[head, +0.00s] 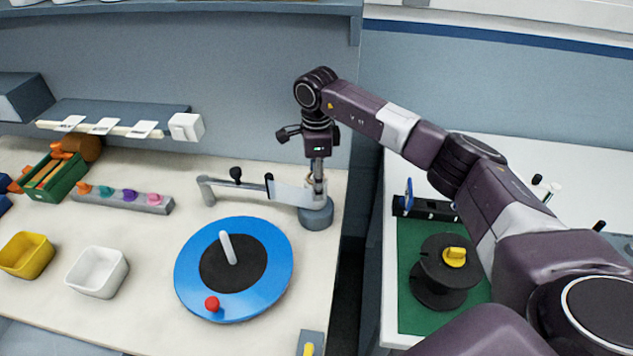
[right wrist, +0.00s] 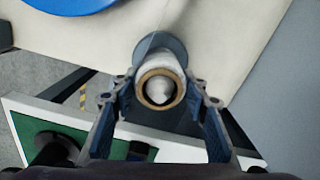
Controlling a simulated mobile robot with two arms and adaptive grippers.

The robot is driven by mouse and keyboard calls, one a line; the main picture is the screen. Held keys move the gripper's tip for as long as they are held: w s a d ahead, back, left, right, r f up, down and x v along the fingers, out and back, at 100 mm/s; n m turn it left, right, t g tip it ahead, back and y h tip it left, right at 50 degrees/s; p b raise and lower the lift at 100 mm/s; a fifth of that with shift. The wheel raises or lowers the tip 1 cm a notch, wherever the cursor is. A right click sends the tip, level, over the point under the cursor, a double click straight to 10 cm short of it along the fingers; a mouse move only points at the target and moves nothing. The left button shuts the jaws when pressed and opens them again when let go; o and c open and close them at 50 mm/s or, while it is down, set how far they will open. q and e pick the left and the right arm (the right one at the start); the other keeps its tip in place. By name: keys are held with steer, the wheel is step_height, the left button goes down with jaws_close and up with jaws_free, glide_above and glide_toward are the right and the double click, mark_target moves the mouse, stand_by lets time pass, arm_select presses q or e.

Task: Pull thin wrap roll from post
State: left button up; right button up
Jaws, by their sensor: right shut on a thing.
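The thin wrap roll (right wrist: 163,68) is a narrow white roll with a brown core around a pale post (right wrist: 160,95), whose tip shows inside the core. In the head view the roll (head: 309,188) is partly hidden by my right gripper (head: 318,178). The gripper points down from above with a finger on each side of the roll, and it is shut on it. In the right wrist view both fingers of the gripper (right wrist: 160,88) flank the roll. The post stands on a round grey base (head: 317,216). My left gripper is not in view.
A translucent film (head: 290,194) runs left from the roll to a grey arm (head: 222,182). A blue turntable (head: 265,282) with an upright peg stands in front. A black spool (head: 436,282) lies on a green mat at the right, beyond a gap between the tables.

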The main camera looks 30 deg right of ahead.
steer(key=shift+r+p, duration=0.75)
steer(key=shift+r, duration=0.9)
stand_by(0.8)
steer(key=shift+r+p, duration=0.95)
steer(key=shift+r, duration=0.8)
steer(key=shift+r+p, duration=0.9)
steer(key=shift+r, duration=0.85)
steer(key=shift+r, duration=0.1)
steer(key=shift+r+p, duration=0.75)
steer(key=shift+r, duration=0.4)
